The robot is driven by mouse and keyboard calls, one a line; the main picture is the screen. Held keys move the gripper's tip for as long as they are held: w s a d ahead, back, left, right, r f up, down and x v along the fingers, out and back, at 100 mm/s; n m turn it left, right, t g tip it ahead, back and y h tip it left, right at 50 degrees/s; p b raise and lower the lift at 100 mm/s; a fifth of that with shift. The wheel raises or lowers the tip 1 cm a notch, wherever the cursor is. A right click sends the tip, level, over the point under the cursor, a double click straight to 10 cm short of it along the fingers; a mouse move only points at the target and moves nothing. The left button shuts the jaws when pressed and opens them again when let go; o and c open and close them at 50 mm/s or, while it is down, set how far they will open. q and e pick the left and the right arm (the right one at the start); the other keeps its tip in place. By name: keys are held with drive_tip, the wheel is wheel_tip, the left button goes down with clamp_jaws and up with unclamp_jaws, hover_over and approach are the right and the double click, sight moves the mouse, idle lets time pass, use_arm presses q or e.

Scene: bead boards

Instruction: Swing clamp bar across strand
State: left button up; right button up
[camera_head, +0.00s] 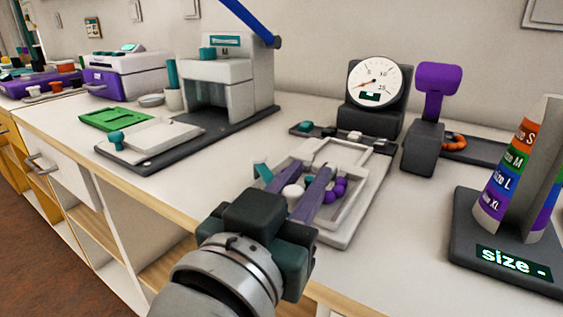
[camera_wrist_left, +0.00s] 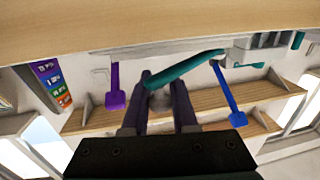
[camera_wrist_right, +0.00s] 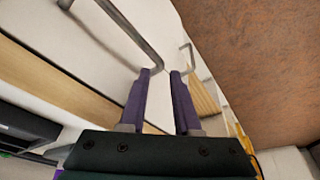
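The pale bead board (camera_head: 372,178) lies on the counter with purple beads (camera_head: 339,190) in its recess, seen in the head view. My left gripper (camera_head: 303,178) reaches over its near left part with its two purple fingers apart. A white knob (camera_head: 292,192) shows between the fingers; whether they touch it is unclear. A teal bar, likely the clamp bar (camera_head: 262,172), shows beside the left finger. In the left wrist view the teal bar (camera_wrist_left: 190,66) slants across above the fingertips. My right gripper (camera_wrist_right: 160,88) is open and empty beside drawer handles, away from the board.
A dial gauge (camera_head: 375,80) and a purple-headed stand (camera_head: 436,85) are behind the board. A size cone (camera_head: 508,180) stands on a dark base at right. A grey press (camera_head: 230,85) and a green tray (camera_head: 115,118) are at left. Bare counter lies left of the board.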

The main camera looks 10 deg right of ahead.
use_arm(q)
drive_tip(key=o, duration=0.5)
drive_tip(key=shift+w+a, duration=0.1)
drive_tip(key=p+v, duration=0.2)
drive_tip(key=v, duration=0.8)
drive_tip(key=shift+p, duration=0.3)
use_arm(e)
wheel_tip(320, 180, up, 3)
drive_tip(key=shift+a+f, duration=0.1)
drive_tip(key=shift+f, duration=0.1)
drive_tip(key=shift+w, duration=0.1)
drive_tip(key=shift+c, duration=0.3)
